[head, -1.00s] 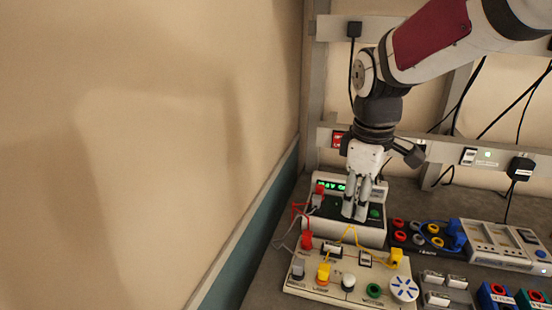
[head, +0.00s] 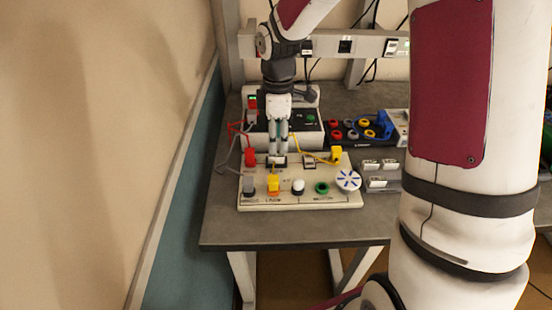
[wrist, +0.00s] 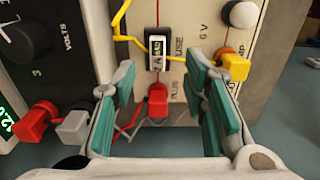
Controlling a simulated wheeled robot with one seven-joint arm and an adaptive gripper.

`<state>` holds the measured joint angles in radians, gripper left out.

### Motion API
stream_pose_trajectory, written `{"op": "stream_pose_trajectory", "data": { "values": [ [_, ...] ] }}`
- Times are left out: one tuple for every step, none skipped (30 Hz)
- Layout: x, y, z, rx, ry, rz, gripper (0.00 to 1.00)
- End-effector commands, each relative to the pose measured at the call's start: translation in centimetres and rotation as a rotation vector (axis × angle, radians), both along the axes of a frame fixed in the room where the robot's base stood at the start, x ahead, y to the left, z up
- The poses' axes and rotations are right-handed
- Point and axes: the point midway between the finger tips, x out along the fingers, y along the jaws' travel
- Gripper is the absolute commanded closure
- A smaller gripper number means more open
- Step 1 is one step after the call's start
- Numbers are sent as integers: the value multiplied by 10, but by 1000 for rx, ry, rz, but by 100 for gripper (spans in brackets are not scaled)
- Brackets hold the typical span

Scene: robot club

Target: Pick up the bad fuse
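A small fuse block (wrist: 158,48) with a dark body and a pale printed label sits upright in the board (head: 330,196), beside the word FUSE. It also shows in the head view (head: 277,164), partly covered by the fingers. I cannot tell from its look whether it is bad. My gripper (head: 278,152) points down just above it. In the wrist view, my gripper (wrist: 162,85) is open, its teal pads apart with nothing held between them. The fuse lies ahead of the gap, roughly centred.
A red plug (wrist: 157,100) and a yellow plug (wrist: 235,64) with wires stand close to the fingers. A meter box (head: 303,139) is behind. A tray of small blocks (head: 378,182) lies right. The wall is left.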

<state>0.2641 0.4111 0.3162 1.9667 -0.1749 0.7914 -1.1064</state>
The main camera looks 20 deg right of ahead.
Motion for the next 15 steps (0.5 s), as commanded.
{"op": "stream_pose_trajectory", "data": {
  "values": [
    [0,0,-2,0,0,0,60],
    [0,0,-4,0,-1,0,60],
    [0,-1,-6,0,-1,0,60],
    [0,-1,-8,0,0,0,60],
    [0,-2,-11,-1,1,0,60],
    [0,-3,-16,0,2,-1,60],
    [0,-4,-21,0,2,-1,60],
    [0,-6,-25,0,3,-1,60],
    [0,-7,-31,1,2,-2,60],
    [0,-8,-36,0,3,-2,60],
    [0,-8,-40,0,2,-1,60],
    [0,-8,-45,0,1,0,60],
    [0,-8,-48,0,2,0,60],
    [0,-8,-51,-1,1,1,60],
    [0,-7,-53,0,0,1,60]
  ]
}}
